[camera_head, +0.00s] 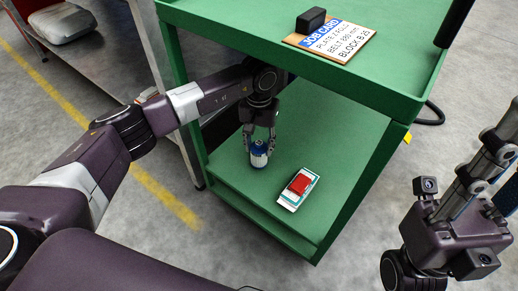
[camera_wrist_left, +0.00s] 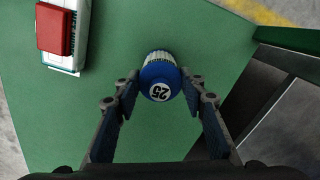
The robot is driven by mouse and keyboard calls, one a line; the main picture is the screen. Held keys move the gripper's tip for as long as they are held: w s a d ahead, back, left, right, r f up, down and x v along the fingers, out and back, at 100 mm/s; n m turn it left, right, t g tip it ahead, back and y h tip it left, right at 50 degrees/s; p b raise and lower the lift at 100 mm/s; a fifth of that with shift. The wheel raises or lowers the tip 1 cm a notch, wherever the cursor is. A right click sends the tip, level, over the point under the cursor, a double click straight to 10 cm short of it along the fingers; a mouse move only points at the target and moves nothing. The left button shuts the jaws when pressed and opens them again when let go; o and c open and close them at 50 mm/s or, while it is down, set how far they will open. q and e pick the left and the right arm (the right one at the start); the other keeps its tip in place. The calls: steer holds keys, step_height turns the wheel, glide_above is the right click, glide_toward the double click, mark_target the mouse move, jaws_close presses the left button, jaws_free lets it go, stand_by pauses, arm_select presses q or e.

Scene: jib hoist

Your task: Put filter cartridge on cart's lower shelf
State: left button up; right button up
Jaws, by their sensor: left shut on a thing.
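The filter cartridge (camera_head: 259,155) is a small blue and white cylinder, upright at the lower shelf (camera_head: 285,141) of the green cart. In the left wrist view the cartridge (camera_wrist_left: 159,78) shows a blue end marked 25. My left gripper (camera_head: 259,147) reaches in under the cart's top and is shut on the cartridge. Its two fingers (camera_wrist_left: 158,86) sit on either side of the cartridge. I cannot tell whether the cartridge's base touches the shelf. My right arm's wrist parts show at the right edge of the head view, but its fingertips are not clearly seen.
A white box with a red block (camera_head: 299,187) lies on the lower shelf, right of the cartridge. The cart's top (camera_head: 375,75) holds a job card (camera_head: 331,39) and a black block (camera_head: 311,20). A grey table with a bag (camera_head: 62,23) stands at the upper left.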

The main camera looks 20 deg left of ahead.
arm_select(q)
steer(key=shift+f, duration=0.4)
steer(key=shift+r, duration=0.15)
steer(key=shift+f, duration=0.25)
steer(key=o, duration=1.2)
steer(key=shift+c, duration=0.2)
